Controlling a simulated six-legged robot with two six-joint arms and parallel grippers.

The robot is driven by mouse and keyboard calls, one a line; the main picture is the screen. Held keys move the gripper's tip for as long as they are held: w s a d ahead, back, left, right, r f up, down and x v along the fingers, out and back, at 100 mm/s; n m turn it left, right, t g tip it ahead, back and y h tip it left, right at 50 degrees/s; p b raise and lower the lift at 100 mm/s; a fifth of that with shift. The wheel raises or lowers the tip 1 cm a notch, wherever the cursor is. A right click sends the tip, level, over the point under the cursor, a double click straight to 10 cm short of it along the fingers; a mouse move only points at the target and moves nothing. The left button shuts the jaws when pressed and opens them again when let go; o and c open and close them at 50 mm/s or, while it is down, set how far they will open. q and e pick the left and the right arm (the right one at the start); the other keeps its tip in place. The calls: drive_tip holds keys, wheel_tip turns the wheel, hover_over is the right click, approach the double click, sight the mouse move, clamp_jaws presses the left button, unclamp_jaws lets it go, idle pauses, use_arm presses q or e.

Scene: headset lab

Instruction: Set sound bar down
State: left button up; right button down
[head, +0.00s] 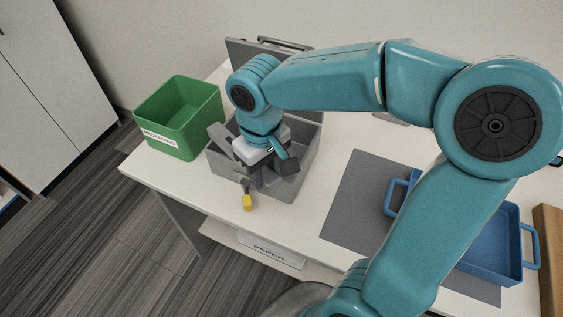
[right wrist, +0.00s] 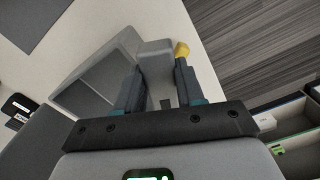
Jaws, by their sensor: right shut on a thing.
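My right gripper (head: 258,180) reaches down over the grey bin (head: 308,155) on the white table. It is shut on a grey block-like piece, which I take to be the sound bar (right wrist: 157,58), seen between the two fingers in the right wrist view. In the head view a grey bar-like piece (head: 221,140) slants up beside the gripper at the bin's left side; I cannot tell if it is the same thing. The gripper hides much of the bin's inside. Whether the held piece touches the bin is unclear. My left gripper is not in view.
A green labelled bin (head: 190,115) stands left of the grey bin. A yellow-ended item (head: 247,202) is at the grey bin's front. A grey mat (head: 350,205) and a blue tray (head: 495,260) lie to the right, partly behind my arm. A lower shelf has a "PAPER" label (head: 270,252).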

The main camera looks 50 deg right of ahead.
drive_tip(key=w+d+p, duration=0.2)
drive_tip(key=w+d, duration=0.1)
drive_tip(key=d, duration=0.7)
wheel_tip(320, 180, down, 7)
drive_tip(key=shift+d+f, duration=0.1)
wheel_tip(320, 180, down, 5)
drive_tip(key=shift+r+b, duration=0.1)
drive_tip(key=shift+b, duration=0.25)
drive_tip(key=shift+f, duration=0.2)
drive_tip(key=c, duration=0.7)
unclamp_jaws()
